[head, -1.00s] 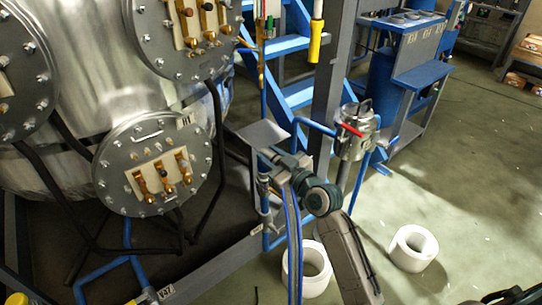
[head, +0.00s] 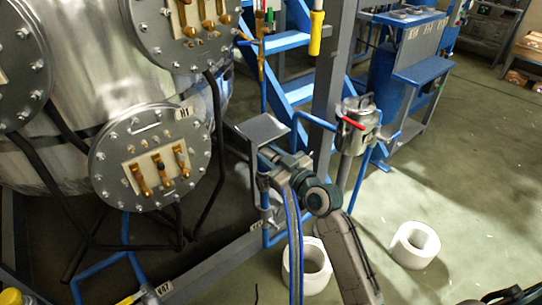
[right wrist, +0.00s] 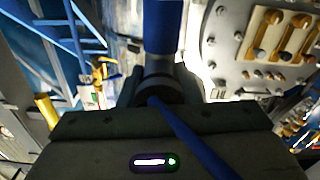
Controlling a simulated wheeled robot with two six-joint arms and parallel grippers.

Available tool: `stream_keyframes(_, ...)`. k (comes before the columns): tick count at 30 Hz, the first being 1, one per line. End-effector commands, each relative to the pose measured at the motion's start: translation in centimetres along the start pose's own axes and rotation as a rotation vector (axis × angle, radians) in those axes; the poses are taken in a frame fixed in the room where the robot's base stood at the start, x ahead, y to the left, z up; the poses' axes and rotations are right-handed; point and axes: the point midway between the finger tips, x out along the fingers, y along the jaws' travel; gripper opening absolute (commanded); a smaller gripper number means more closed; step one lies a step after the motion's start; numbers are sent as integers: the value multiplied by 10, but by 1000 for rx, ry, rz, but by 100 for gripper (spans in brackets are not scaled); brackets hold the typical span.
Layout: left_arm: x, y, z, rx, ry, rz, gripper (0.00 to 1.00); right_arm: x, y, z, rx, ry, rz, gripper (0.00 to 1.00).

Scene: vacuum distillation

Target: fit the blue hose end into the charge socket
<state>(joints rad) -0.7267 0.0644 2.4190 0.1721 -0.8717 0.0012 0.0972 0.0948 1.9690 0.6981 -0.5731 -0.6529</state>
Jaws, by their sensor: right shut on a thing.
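My right gripper (head: 262,158) is at the end of the arm that rises from the bottom. It is below and beside a small grey plate (head: 263,128) on a post. In the right wrist view the blue hose (right wrist: 195,142) runs up to a dark collar between the jaws, which are shut on the hose end (right wrist: 160,88). A pale ring and a thick blue cylinder (right wrist: 165,28) line up just beyond the collar. I cannot tell whether these belong to the hose end or the charge socket. The socket is not clearly visible in the head view.
A steel vessel with a bolted round flange (head: 150,160) stands left. A grey upright post (head: 327,90) and a metal canister with a red handle (head: 355,128) stand close to my right arm. Two white rolls, one at right (head: 415,246), lie on the floor. Floor at right is open.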

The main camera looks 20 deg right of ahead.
Motion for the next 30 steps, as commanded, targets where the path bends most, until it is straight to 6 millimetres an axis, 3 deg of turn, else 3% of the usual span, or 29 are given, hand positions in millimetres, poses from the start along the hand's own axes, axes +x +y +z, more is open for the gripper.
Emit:
stream_keyframes(8,5,-1,5,0,0,0,36,0,-1,7,0,2,1,0)
stream_keyframes(9,5,-1,5,0,0,0,36,0,-1,7,0,3,1,32)
stream_keyframes(13,4,-1,5,0,0,0,36,0,-1,6,0,2,1,56)
stream_keyframes(23,4,-1,4,0,0,0,36,-3,-1,8,0,-1,0,56)
stream_keyframes(30,2,0,2,0,0,0,36,-39,-1,8,-3,-4,0,56)
